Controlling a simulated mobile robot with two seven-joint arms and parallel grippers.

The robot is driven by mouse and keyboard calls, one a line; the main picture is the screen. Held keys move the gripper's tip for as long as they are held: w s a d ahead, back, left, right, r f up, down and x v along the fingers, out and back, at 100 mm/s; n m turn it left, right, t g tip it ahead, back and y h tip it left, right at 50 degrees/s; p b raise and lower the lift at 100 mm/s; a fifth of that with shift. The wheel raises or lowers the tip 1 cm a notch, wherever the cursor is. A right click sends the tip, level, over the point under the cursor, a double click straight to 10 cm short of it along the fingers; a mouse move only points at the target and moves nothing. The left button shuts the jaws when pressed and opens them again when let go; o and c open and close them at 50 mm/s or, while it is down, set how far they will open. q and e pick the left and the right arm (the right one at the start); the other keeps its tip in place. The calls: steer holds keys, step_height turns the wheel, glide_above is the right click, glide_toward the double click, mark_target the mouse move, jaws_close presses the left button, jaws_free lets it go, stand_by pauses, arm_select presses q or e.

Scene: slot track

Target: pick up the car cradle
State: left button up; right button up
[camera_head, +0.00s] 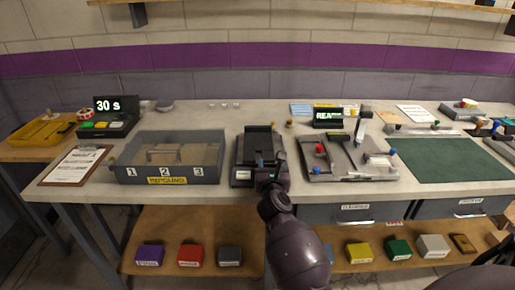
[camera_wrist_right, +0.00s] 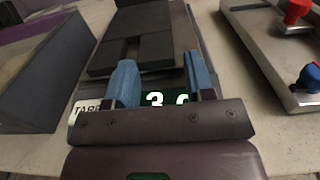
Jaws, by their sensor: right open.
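A dark slotted block (camera_wrist_right: 148,32), which looks like the car cradle, lies on top of a scale with a TARE label (camera_wrist_right: 86,106) and a lit display. In the head view the dark block (camera_head: 259,139) sits at the middle of the workbench. My right gripper (camera_wrist_right: 162,78) is open, its two blue-padded fingers apart over the near end of the scale, with nothing seen between them but the display and the block's near edge. In the head view my right gripper (camera_head: 268,174) hides part of the scale's front. My left gripper is not in view.
A grey bin with compartments 1, 2, 3 (camera_head: 168,172) stands close left of the scale. A metal fixture with red and blue knobs (camera_head: 348,158) stands close right. A timer (camera_head: 108,118), clipboard (camera_head: 76,165) and green mat (camera_head: 450,160) lie farther out. Bare bench shows behind the scale.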

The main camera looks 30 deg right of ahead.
steer(key=shift+s, duration=0.1)
steer(key=shift+c, duration=0.3)
jaws_close()
steer(key=shift+o, duration=0.3)
jaws_free()
